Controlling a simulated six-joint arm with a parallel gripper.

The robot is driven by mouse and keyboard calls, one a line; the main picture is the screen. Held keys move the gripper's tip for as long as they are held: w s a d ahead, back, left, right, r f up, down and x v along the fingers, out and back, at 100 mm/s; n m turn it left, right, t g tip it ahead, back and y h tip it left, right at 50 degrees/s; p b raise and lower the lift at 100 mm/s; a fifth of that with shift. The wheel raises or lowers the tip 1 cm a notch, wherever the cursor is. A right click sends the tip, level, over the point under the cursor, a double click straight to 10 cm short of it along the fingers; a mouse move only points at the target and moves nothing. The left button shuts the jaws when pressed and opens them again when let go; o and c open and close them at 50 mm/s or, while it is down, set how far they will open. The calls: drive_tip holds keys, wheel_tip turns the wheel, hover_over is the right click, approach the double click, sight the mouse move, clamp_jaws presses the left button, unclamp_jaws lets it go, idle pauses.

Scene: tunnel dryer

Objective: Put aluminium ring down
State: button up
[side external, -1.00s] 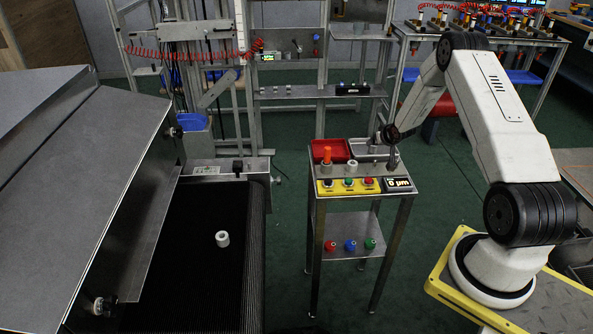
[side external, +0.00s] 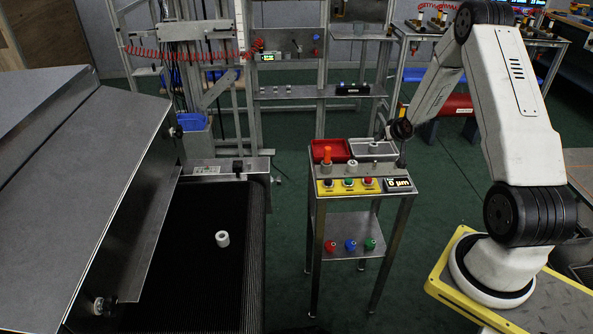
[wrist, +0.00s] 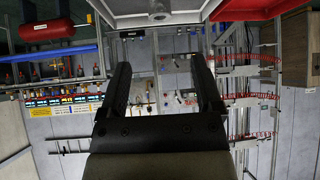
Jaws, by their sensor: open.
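A small grey ring (side external: 374,147), which looks like the aluminium ring, stands in the grey tray (side external: 356,157) on top of the small stand. My gripper (wrist: 161,66) is open, with nothing between its fingers in the wrist view. In the side external view my wrist is just right of the grey tray, apart from the ring, and the fingers are hard to make out. The grey tray also shows at the top of the wrist view (wrist: 150,21); the ring cannot be made out clearly there.
A red tray (side external: 330,151) adjoins the grey tray. Another pale ring (side external: 222,239) lies on the black conveyor belt (side external: 205,280).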

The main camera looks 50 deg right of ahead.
idle(0.4)
drive_tip(key=w+a+r+n+g+y, duration=0.15)
drive_tip(key=a+r, duration=0.25)
drive_tip(key=a, duration=0.6)
drive_tip(key=a+r+n+y, duration=0.15)
drive_tip(key=a+r, duration=0.25)
drive_tip(key=a, duration=0.7)
drive_tip(key=s+a+r+n+g+y, duration=0.1)
drive_tip(key=s+a+n, duration=0.1)
drive_tip(key=s+a, duration=0.4)
drive_tip(key=s+a+r+n+g+y, duration=0.1)
drive_tip(key=s+a, duration=0.5)
drive_tip(key=a, duration=0.7)
drive_tip(key=shift+s+r+n+g, duration=0.2)
drive_tip(key=shift+r+n+g, duration=0.35)
drive_tip(key=shift+r+n, duration=0.2)
